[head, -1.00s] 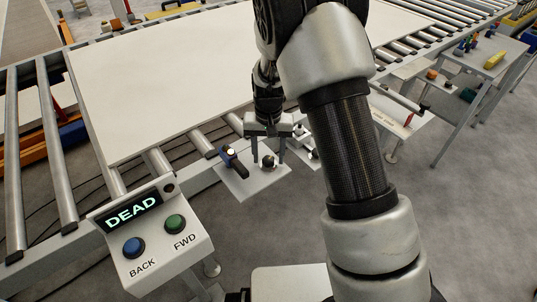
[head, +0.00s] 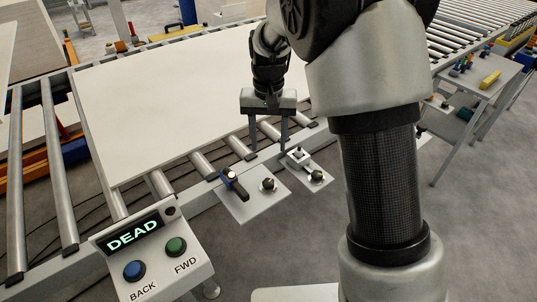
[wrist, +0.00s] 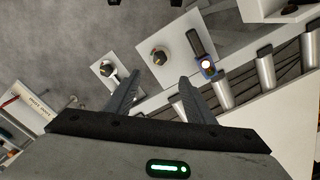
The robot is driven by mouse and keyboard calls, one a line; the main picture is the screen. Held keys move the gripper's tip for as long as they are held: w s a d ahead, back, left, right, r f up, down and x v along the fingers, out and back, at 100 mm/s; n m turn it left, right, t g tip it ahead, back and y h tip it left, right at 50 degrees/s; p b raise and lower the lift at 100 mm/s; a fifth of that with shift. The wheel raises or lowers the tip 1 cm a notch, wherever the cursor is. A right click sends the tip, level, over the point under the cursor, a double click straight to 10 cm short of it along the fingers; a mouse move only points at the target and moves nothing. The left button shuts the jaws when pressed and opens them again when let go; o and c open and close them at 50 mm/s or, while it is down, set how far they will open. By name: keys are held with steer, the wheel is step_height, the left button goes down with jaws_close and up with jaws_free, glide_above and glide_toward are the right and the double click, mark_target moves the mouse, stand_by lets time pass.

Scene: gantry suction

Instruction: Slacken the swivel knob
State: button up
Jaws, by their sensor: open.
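Two small round dark knobs stand on grey plates at the conveyor's edge; I cannot tell for sure which is the swivel knob. One knob (head: 268,184) is on the left plate (head: 240,208), and it also shows in the wrist view (wrist: 159,56). The other knob (head: 318,175) is on the right plate, beside a small pale metal fitting (head: 298,155). My gripper (head: 268,147) is open and empty, pointing down, apart from both knobs. In the wrist view its spread fingers (wrist: 157,77) show the left-plate knob beyond the gap between them.
A black lever with a blue collar (head: 234,182) sits beside the left-plate knob. A control box (head: 155,245) reading DEAD, with BACK and FWD buttons, stands at lower left. A large white panel (head: 180,95) lies on the rollers behind. A side table (head: 480,85) stands at right.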

steer(key=shift+r, duration=1.2)
steer(key=s+d+r+t+p, duration=0.1)
steer(key=s+d+r+p, duration=0.3)
steer(key=r, duration=0.5)
steer(key=s+d+r+t+p, duration=0.1)
steer(key=s+d+r+p, duration=0.1)
steer(key=s+r, duration=0.5)
steer(key=s+d+r+t+p, duration=0.1)
steer(key=s+d+r+p, duration=0.1)
steer(key=s, duration=0.4)
steer(key=s+d+r+n+t+p, duration=0.1)
steer(key=s+d+r+t+p, duration=0.1)
steer(key=s+r, duration=0.3)
steer(key=shift+s+d+r+t, duration=0.3)
steer(key=shift+s, duration=0.9)
steer(key=shift+c, duration=0.2)
